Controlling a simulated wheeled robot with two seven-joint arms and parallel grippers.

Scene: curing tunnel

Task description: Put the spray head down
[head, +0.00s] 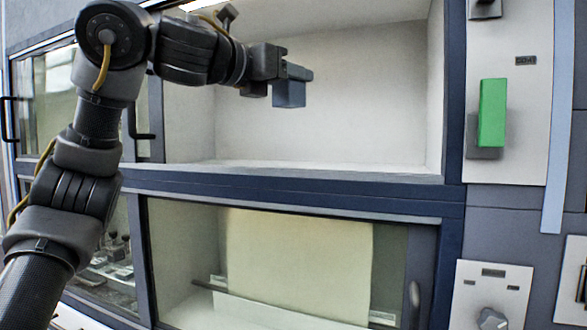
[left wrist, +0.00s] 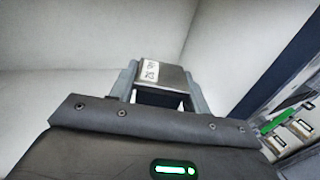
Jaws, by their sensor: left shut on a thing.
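My left gripper (head: 290,86) is raised inside the open upper white compartment (head: 345,120), well above its floor. In the left wrist view the jaws are shut on the spray head (left wrist: 162,73), a dark grey block with a small white label, held between the two grey fingers. In the head view the spray head cannot be told clearly from the fingers. Plain white walls show behind it in the left wrist view. My right gripper is in neither view.
A dark blue sill (head: 300,190) runs along the compartment's front edge, and the floor behind it looks bare. Below is a glazed compartment (head: 390,270). To the right stands a light panel (head: 510,40) with a green block (head: 492,112); a knob (head: 492,319) sits lower down.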

